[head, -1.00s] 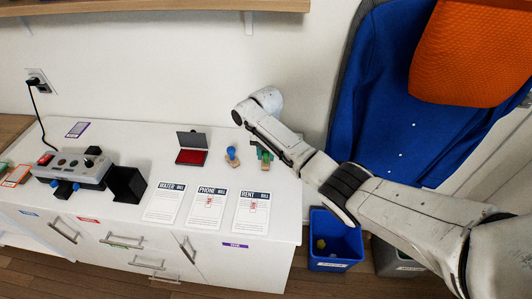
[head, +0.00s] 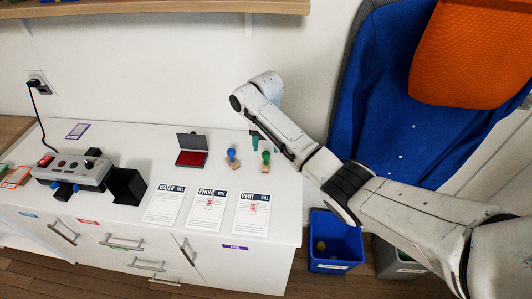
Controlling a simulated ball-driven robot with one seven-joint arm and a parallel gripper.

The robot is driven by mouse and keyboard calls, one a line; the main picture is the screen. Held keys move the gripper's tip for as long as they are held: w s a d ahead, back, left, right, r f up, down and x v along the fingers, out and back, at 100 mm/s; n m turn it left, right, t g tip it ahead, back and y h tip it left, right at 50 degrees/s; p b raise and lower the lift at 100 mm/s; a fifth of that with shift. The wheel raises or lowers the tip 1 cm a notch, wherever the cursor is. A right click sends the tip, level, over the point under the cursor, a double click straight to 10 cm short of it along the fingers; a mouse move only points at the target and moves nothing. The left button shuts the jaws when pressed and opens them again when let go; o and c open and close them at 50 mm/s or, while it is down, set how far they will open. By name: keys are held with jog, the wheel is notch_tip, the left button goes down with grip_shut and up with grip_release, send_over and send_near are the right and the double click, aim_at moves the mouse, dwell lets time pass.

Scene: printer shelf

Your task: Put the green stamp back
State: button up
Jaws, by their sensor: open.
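The green stamp (head: 266,159) stands upright on the white cabinet top, just right of the blue stamp (head: 232,157). The open red ink pad (head: 191,157) lies to the left of the stamps. In front lie the water bill (head: 164,204), the phone bill (head: 208,211) and the rent bill (head: 252,213). The phone and rent bills carry red stamp marks.
A grey device (head: 72,171) with buttons and a black box (head: 126,186) stand on the left. A blue bin (head: 334,243) and a grey bin (head: 397,262) stand on the floor to the right. A wooden shelf (head: 150,8) hangs above.

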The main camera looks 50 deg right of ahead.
aim_at(266, 154)
notch_tip(266, 154, up, 7)
jog(key=s+a+f+m, duration=0.3)
jog(key=s+a+m, duration=0.1)
jog(key=a, duration=0.2)
jog(key=s+a+f+m+t+y, duration=0.1)
jog(key=s+a+f+m, duration=0.3)
jog(key=a, duration=0.2)
jog(key=s+a+f+m, duration=0.4)
jog(key=a, duration=0.3)
jog(key=shift+s+t+y, duration=0.1)
jog(key=shift+t+y, duration=0.3)
jog(key=s+d+f+m+h, duration=0.1)
jog(key=s+f+m+h, duration=0.1)
jog(key=s+m, duration=1.2)
jog(key=shift+s+d+f+g, duration=0.2)
jog(key=shift+s+d+g, duration=0.2)
jog(key=shift+s, duration=3.9)
jog(key=shift+a, duration=0.1)
